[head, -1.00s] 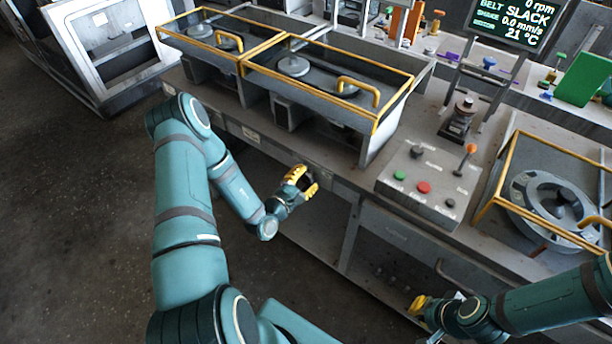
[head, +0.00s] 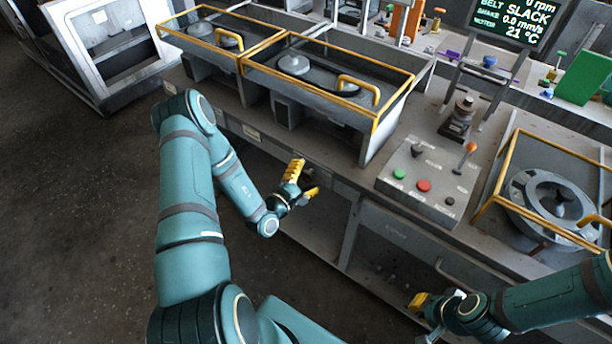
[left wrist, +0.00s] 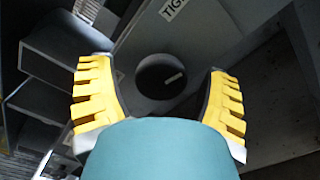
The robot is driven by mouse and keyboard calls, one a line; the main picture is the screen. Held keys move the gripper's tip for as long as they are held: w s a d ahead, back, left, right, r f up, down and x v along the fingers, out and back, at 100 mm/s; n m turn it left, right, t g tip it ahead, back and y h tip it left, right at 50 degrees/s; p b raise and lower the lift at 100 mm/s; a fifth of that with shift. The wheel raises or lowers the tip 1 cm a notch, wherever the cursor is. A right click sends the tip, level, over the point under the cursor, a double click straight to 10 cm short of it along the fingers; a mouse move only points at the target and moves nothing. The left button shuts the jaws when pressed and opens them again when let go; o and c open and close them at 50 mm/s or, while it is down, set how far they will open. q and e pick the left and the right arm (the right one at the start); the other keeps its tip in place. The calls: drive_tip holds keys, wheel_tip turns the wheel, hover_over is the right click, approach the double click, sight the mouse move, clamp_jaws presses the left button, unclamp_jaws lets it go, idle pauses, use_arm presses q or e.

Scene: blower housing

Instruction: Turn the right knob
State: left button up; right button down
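My left gripper (head: 304,180) is open in front of the bench's front edge, and its yellow fingers are spread. In the left wrist view a dark round knob (left wrist: 160,76) with a short white mark lies between the open fingers (left wrist: 160,90), seen beyond them. A partly cut-off label starting "TIG" is beside it. I cannot tell whether the fingers touch the knob. In the head view I cannot make out this knob near the left gripper. My right gripper (head: 420,303) is low at the right, partly hidden; its opening is unclear.
A control box (head: 416,203) with green and red buttons and an orange-topped lever (head: 470,147) stands on the bench. Yellow-railed housings (head: 330,80) stand behind the left gripper. A screen (head: 508,22) reads "BELT SLACK". The floor at left is clear.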

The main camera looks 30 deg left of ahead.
use_arm(q)
drive_tip(key=s, duration=1.2)
drive_tip(key=shift+a, duration=0.45)
